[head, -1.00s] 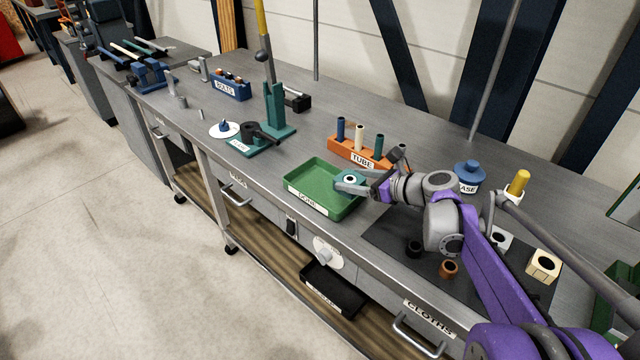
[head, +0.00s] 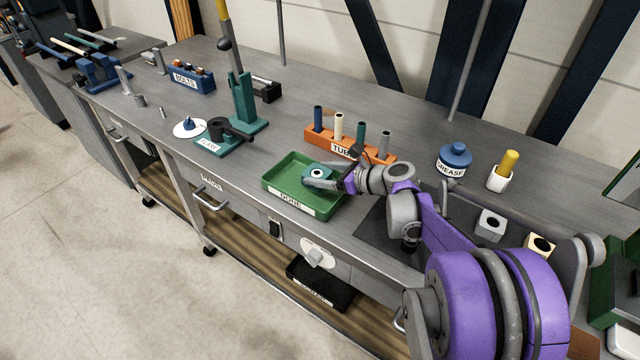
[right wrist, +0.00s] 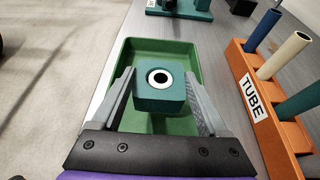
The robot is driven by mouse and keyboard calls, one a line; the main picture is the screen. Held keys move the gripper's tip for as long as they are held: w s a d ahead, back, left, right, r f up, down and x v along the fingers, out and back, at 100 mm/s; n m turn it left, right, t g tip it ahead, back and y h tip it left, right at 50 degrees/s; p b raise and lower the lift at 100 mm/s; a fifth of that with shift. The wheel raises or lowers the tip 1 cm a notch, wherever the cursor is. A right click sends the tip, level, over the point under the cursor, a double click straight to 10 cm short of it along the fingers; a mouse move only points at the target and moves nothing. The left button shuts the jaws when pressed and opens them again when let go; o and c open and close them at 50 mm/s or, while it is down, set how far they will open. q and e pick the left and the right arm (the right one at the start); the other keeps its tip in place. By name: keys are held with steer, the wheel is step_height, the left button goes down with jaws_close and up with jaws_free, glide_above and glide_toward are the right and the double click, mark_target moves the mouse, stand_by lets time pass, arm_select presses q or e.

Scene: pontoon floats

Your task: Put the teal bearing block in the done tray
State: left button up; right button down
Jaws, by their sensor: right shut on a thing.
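The teal bearing block (right wrist: 160,90), with a pale ring around a dark hole on top, is between the fingers of my right gripper (right wrist: 160,100). In the head view the block (head: 318,172) and the right gripper (head: 322,180) are over the green done tray (head: 272,184). The tray also shows in the right wrist view (right wrist: 125,62), around and beneath the block. The right gripper is shut on the block. I cannot tell whether the block touches the tray floor. My left gripper is not in view.
An orange tube rack (head: 318,137) with several tubes stands just behind the tray. A teal press (head: 242,105) is to the left. A grease pot (head: 454,160) and a white cup with a yellow stick (head: 500,183) stand to the right. The bench's front edge runs close to the tray.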

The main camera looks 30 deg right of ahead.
steer(key=shift+f, duration=1.75)
jaws_free()
steer(key=shift+f+b, duration=0.15)
steer(key=shift+b, duration=0.15)
steer(key=shift+r, duration=0.2)
steer(key=v, duration=1.2)
